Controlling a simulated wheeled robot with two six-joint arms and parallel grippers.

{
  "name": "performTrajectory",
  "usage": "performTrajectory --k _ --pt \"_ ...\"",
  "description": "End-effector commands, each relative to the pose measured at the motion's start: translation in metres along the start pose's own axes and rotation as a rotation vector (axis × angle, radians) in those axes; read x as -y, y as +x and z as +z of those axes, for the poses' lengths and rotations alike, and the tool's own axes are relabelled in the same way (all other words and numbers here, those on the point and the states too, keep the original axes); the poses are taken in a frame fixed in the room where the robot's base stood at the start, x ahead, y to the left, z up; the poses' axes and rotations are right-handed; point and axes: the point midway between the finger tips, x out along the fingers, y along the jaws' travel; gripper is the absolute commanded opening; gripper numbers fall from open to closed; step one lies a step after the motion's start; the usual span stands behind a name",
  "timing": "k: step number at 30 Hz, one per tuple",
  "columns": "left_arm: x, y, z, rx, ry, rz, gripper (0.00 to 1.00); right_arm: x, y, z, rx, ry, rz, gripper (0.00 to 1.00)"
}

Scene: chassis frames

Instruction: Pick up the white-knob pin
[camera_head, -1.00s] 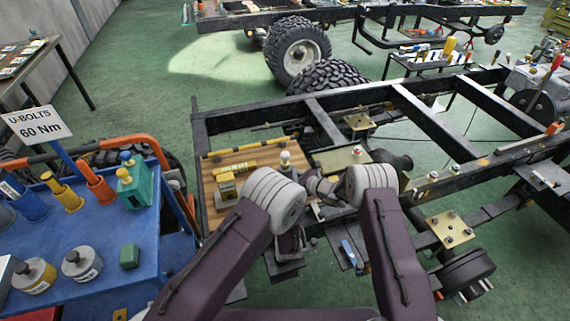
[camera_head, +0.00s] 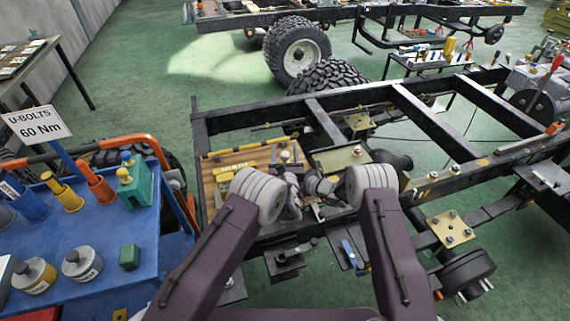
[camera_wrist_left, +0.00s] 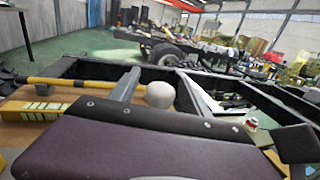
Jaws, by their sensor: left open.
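The white-knob pin (camera_head: 285,155) stands on the wooden board (camera_head: 209,199), at its right side, with its pale round knob on top. In the left wrist view the knob (camera_wrist_left: 160,94) shows near the middle, and the part below it is hidden behind a dark purple part of my own arm. My left gripper (camera_head: 291,188) is open and empty, just in front of the pin and apart from it in the head view. My right gripper (camera_head: 320,186) is beside it over the frame rail; its jaws are too small and overlapped to read.
A yellow labelled bar (camera_head: 237,167) and a yellow block (camera_head: 225,182) share the board. The black chassis frame (camera_head: 425,118) extends right. A blue trolley (camera_head: 105,240) with coloured holders stands at left. Both wrists crowd together at the board's right edge.

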Motion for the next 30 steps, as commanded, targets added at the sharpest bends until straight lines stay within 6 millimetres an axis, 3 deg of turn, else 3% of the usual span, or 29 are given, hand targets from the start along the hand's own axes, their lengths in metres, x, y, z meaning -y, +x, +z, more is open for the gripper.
performTrajectory --k 8,15,24,30 --pt "0.000 0.007 0.000 -0.001 0.001 0.000 0.55 0.000 0.000 0.000 0.000 0.000 0.000 0.00" --pt "0.000 0.007 0.000 -0.001 0.000 0.000 0.00 0.000 0.000 0.000 0.000 0.000 0.000 0.00" --pt "0.000 0.007 0.005 0.002 -0.001 0.000 0.00 0.000 0.000 0.000 0.000 0.000 0.000 0.00" --pt "0.000 0.007 0.049 0.006 -0.003 0.000 0.00 0.000 0.000 0.000 -0.001 0.000 0.000 0.00"
